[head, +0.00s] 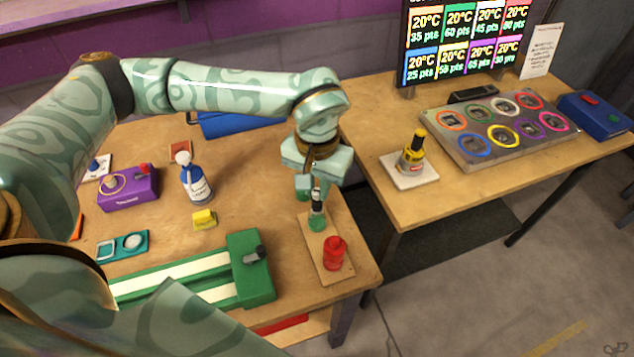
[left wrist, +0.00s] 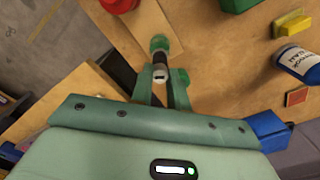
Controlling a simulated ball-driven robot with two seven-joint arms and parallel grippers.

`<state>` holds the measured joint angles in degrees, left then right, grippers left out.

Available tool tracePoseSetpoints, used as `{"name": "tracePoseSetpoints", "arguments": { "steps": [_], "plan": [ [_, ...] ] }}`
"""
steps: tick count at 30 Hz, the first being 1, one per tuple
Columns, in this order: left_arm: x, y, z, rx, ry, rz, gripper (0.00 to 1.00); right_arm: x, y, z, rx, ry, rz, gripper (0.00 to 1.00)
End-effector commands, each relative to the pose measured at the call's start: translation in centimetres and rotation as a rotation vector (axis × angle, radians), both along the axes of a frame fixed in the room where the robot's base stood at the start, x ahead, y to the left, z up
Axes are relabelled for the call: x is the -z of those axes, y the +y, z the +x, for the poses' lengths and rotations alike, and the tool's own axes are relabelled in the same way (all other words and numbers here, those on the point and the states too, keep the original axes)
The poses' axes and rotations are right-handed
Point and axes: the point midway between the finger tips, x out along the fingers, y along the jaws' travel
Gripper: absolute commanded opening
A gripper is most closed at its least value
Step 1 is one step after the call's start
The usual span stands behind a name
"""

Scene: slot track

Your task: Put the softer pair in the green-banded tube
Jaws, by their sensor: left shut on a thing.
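My left gripper (head: 316,190) is shut on a slim dark-and-silver piece with a green end (head: 317,222). The green end points down over a small wooden board, and I cannot tell whether it touches. In the left wrist view the green end (left wrist: 160,43) shows beyond the fingertips (left wrist: 161,80). A red knobbed piece (head: 334,253) stands on the same board (head: 325,270), nearer the table's front corner. A metal panel (head: 465,150) with several coloured rings, one green (head: 479,112), lies on the right table. I cannot identify the pair or the green-banded tube. My right gripper is not in view.
A green device with pale strips (head: 252,282) lies at the front. A yellow block (head: 205,219), blue-white bottle (head: 195,183) and purple box (head: 128,190) stand left. A yellow bottle on a white pad (head: 408,175) is on the right table. A gap separates the tables.

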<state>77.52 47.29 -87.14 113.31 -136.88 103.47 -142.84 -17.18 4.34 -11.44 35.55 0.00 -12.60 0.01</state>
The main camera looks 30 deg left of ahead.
Motion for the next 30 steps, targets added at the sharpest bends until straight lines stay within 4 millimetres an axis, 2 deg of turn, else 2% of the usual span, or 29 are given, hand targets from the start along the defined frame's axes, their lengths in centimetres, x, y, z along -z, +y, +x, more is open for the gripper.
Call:
{"name": "tracePoseSetpoints", "arguments": {
  "steps": [30],
  "plan": [
    [-0.06,-0.02,-0.02,0.000,0.000,0.000,0.00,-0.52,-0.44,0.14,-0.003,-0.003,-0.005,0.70]
  ]
}}
